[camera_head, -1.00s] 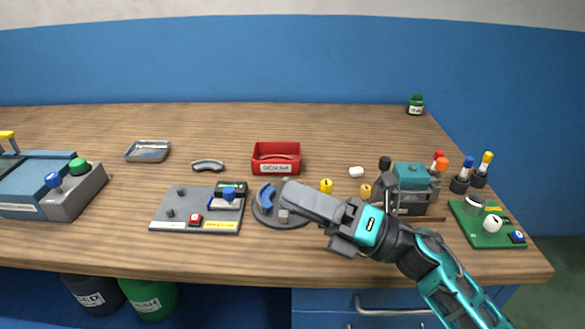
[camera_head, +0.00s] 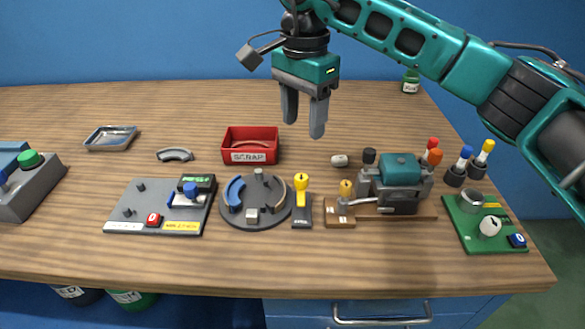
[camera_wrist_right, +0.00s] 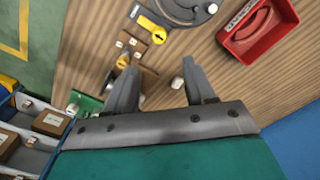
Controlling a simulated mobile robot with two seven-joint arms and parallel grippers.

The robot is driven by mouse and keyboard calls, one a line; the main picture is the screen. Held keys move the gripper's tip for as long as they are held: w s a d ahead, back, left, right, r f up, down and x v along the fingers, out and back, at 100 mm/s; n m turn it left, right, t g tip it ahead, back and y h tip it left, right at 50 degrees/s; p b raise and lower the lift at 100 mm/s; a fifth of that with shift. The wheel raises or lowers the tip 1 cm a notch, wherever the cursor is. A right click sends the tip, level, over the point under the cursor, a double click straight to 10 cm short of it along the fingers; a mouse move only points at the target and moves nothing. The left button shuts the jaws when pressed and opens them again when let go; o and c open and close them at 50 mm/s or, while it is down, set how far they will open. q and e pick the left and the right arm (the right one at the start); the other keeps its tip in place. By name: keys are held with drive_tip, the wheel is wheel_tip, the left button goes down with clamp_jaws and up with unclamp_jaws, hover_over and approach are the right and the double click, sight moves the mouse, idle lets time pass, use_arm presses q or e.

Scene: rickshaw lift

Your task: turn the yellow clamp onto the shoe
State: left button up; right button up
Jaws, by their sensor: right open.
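A yellow knob on a black base (camera_head: 302,210) stands right of the dark round plate. In the right wrist view its yellow top (camera_wrist_right: 152,28) carries a dark arrow. A second yellow knob (camera_head: 346,188) stands on a small wooden block (camera_head: 340,220). I cannot tell which is the clamp. The round plate (camera_head: 256,218) bears a blue curved shoe (camera_head: 235,192) and a tan curved piece (camera_head: 277,187). My right gripper (camera_head: 303,118) is open and empty, raised above the table behind these; its fingers (camera_wrist_right: 160,80) point down, apart. My left gripper is not in view.
A red scrap bin (camera_head: 250,158) stands behind the round plate. A teal-topped machine (camera_head: 400,185) stands right of the wooden block. A grey panel (camera_head: 125,225) lies left and a green board (camera_head: 462,235) right. The back of the table is mostly clear.

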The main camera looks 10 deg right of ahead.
sight(302, 177)
wheel_tip(302, 177, down, 13)
drive_tip(key=shift+r, duration=0.2)
idle(0.3)
clamp_jaws()
idle(0.4)
